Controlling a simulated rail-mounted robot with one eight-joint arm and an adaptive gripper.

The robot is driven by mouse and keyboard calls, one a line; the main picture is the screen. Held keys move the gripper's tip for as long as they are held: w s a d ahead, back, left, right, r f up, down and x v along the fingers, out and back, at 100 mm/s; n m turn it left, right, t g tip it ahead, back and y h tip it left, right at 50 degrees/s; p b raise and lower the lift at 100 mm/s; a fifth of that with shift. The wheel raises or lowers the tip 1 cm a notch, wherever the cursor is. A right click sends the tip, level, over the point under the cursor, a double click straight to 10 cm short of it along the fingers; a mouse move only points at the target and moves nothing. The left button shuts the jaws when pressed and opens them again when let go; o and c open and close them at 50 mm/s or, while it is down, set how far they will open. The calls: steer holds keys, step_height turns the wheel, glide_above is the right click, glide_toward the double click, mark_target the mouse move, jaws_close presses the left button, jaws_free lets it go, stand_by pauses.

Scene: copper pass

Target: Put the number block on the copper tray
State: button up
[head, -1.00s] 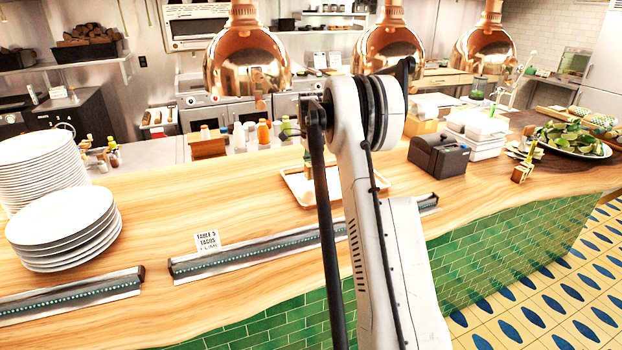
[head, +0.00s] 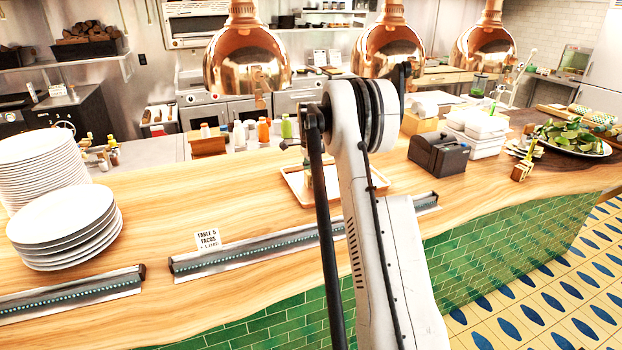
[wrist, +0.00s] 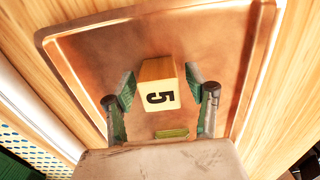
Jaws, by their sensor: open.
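The number block (wrist: 158,84) is a pale wooden block with a black 5 on its white face. In the wrist view it is over the middle of the copper tray (wrist: 84,62), inside its raised rim, and appears to stand on it; its base contact is hidden. My gripper (wrist: 161,88) is open, with one green-padded finger on each side of the block. A gap shows beside the block on both sides. In the head view the tray (head: 297,181) lies on the wooden counter, and my arm hides the block and most of the tray.
A small green item (wrist: 172,133) shows near my gripper's base in the wrist view. A metal rail with a paper ticket (head: 207,239) runs along the counter's front. White plates (head: 65,228) stand left, a black printer (head: 438,155) right. Copper lamps (head: 247,65) hang above.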

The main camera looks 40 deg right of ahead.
step_height(320, 180, up, 12)
steer(key=shift+r+b, duration=0.2)
steer(key=shift+b, duration=0.25)
stand_by(0.7)
